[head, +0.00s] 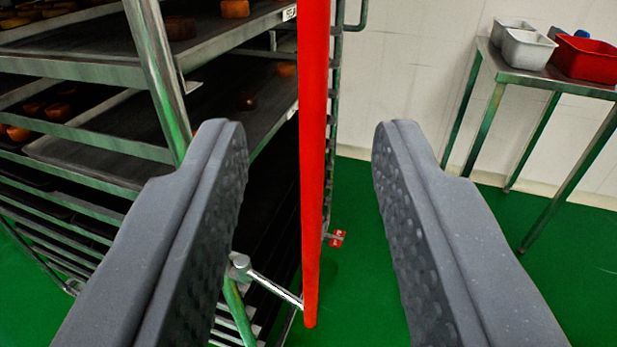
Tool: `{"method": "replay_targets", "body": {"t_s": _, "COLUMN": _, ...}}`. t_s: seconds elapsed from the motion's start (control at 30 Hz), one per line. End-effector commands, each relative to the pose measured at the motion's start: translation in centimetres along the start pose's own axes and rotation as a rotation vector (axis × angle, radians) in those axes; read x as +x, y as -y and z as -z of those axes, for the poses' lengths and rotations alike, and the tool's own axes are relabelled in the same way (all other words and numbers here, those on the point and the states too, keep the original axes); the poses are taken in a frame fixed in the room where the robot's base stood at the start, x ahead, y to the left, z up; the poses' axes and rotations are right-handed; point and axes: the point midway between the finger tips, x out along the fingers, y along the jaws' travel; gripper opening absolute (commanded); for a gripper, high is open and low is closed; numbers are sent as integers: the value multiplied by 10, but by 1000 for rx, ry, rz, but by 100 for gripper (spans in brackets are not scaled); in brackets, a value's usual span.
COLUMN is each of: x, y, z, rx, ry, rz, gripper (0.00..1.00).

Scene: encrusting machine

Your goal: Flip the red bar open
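The red bar (313,150) stands upright at the right front of a metal tray rack (75,70). Its top runs out of the picture and its lower end hangs free above the floor. A metal hinge arm (270,283) joins it low down to the rack's post. My gripper (308,135) is open. In the picture the bar lies between its two grey fingers, with clear gaps on both sides. I cannot tell whether the bar is within the depth of the fingers.
The rack's trays hold several brown and orange round pieces (235,9). A metal table (545,75) by the white wall carries grey tubs (527,49) and a red tub (588,58). The green floor (365,250) right of the bar is clear.

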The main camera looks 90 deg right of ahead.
Motion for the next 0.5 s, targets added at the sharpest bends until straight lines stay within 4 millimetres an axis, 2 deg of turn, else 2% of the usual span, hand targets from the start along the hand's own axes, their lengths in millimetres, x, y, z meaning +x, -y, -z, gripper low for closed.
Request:
{"method": "replay_targets", "body": {"t_s": 0.2, "x": -19, "y": 0, "z": 0, "rx": 1, "ry": -3, "rz": -3, "gripper": 33}}
{"method": "replay_targets", "body": {"t_s": 0.5, "x": -25, "y": 0, "z": 1, "rx": 1, "ry": -1, "rz": -3, "gripper": 33}}
